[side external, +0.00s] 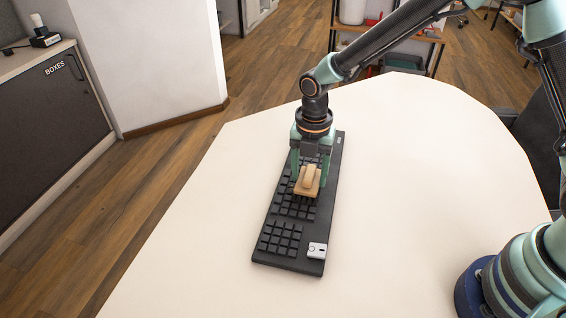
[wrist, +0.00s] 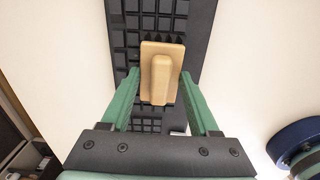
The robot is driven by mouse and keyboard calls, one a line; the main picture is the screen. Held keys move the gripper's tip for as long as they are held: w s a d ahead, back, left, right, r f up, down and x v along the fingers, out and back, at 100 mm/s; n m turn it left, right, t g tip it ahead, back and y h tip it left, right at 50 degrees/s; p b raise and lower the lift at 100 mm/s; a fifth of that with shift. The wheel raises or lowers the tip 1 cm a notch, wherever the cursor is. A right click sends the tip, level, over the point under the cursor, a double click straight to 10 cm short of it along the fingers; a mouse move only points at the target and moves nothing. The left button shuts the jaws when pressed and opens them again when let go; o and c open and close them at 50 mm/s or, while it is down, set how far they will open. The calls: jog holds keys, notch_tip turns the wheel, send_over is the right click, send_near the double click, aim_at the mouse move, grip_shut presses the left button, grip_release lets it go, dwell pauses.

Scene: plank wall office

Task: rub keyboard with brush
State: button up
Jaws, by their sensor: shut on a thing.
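The black keyboard (side external: 284,238) lies on the pale table, running lengthwise in the side view. It also shows in the wrist view (wrist: 200,30), passing beneath my gripper. The brush (side external: 307,181) is a small tan block with a raised handle. In the wrist view the brush (wrist: 161,75) sits between the two green fingers. My gripper (side external: 308,180) points down over the middle of the keyboard and is shut on the brush. The brush is over the keys; dark bristles show at its far edge in the wrist view. Whether they touch the keys is hard to tell.
A small white device (side external: 317,250) is at the keyboard's near right corner. The table (side external: 420,200) is otherwise clear around the keyboard. A dark cabinet (side external: 55,120) stands at the left and a shelf (side external: 400,45) behind the table.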

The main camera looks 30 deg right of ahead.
jog(key=shift+s, duration=0.35)
jog(key=shift+a, duration=0.3)
jog(key=shift+w+a, duration=2.5)
jog(key=shift+a, duration=0.05)
jog(key=shift+s+d, duration=2.65)
jog(key=shift+d, duration=0.2)
jog(key=shift+a+r, duration=0.1)
jog(key=shift+r, duration=4)
jog(key=shift+w, duration=0.1)
